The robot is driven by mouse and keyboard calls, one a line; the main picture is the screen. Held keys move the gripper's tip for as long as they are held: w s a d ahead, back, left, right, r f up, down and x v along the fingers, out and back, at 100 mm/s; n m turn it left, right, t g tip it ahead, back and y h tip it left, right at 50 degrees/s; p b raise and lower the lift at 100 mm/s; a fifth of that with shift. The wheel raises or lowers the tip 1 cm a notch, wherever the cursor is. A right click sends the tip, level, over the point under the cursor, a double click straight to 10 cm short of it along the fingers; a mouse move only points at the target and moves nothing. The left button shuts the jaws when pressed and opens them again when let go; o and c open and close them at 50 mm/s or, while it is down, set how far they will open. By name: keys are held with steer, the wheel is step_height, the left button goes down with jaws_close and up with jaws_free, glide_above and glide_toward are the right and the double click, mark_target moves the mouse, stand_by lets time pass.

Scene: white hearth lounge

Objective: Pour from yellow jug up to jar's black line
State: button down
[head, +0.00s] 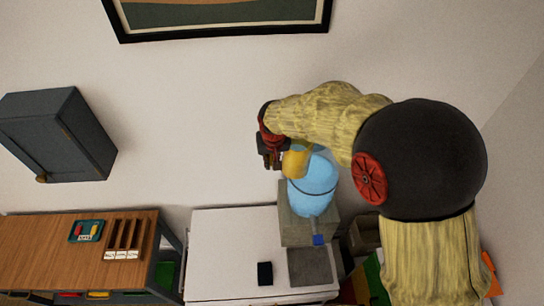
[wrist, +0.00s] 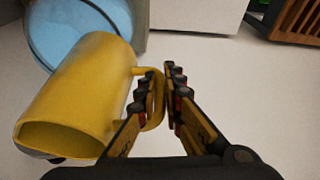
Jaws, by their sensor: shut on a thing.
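The yellow jug (wrist: 80,90) fills the left of the wrist view, tilted on its side. My gripper (wrist: 167,85) is shut on its handle. In the head view the jug (head: 296,161) is held high against the upper left of the jar, partly hidden by my gripper (head: 272,158). The clear jar (head: 313,184) stands on a grey block and shows light blue through most of its height. A dark line rings it around mid-height. In the wrist view the jar (wrist: 70,32) is behind the jug. I cannot tell whether anything is flowing or the exact level.
The grey block (head: 297,229) stands on a white table (head: 230,250). A small black object (head: 265,273), a grey square (head: 310,267) and a blue cube (head: 318,239) are near it. A wooden bench (head: 50,255) with a rack (head: 124,238) stands left. A dark cabinet (head: 58,135) hangs on the wall.

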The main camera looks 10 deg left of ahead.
steer(key=shift+r, duration=0.3)
steer(key=shift+a+r+y, duration=0.3)
steer(key=shift+r+y, duration=0.2)
steer(key=shift+y, duration=0.1)
steer(key=shift+s+r+b, duration=0.1)
steer(key=shift+b, duration=0.25)
steer(key=shift+a+r+g+y+b, duration=0.15)
steer(key=shift+r+g+y+b, duration=0.2)
steer(key=shift+y+b, duration=0.1)
steer(key=shift+s+a+r+m+y+b, duration=0.1)
steer(key=shift+a+r+m+y+b, duration=0.15)
steer(key=shift+r+y+b, duration=0.8)
steer(key=shift+r+g+y+b, duration=0.4)
steer(key=shift+g+y+b, duration=0.1)
steer(key=shift+b, duration=0.9)
steer(key=shift+d+r+m+y+b, duration=0.15)
steer(key=shift+r+m+y+b, duration=0.15)
steer(key=shift+y+b, duration=0.65)
steer(key=shift+f+b, duration=0.25)
steer(key=shift+b, duration=0.1)
